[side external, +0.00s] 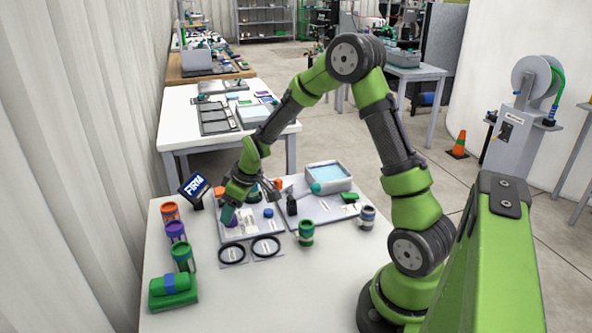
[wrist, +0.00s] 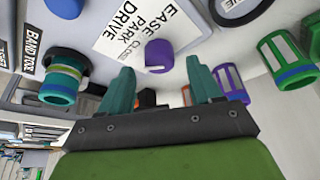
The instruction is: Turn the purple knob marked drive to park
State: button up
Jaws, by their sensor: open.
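The purple knob (wrist: 159,54) stands out from a white label card (wrist: 125,38) reading EASE, PARK, DRIVE and CLOSE in the wrist view. My gripper (wrist: 160,72) is open, with its two teal fingertips to either side of the knob's line and apart from it. In that picture the knob shows just beyond and between the tips. Which word the knob points at cannot be made out. In the side view my gripper (side external: 229,214) hangs low over the left panel on the white table, and the arm hides much of that panel.
Orange (side external: 170,211), purple (side external: 176,231) and green (side external: 183,257) cups line the left side. Two black rings (side external: 249,249) lie in front. A green cup (side external: 306,233) and a grey tray (side external: 318,184) are to the right.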

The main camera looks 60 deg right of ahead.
jog(key=shift+x, duration=1.05)
jog(key=c, duration=1)
jog(key=shift+c, duration=0.2)
jog(key=m, duration=0.1)
jog(key=m+h, duration=0.1)
jog(key=m, duration=0.1)
jog(key=m+h, duration=0.1)
jog(key=m, duration=0.1)
jog(key=shift+a, duration=0.3)
jog(key=shift+m+g+h, duration=0.5)
jog(key=shift+m+h, duration=0.3)
jog(key=shift+m, duration=1.6)
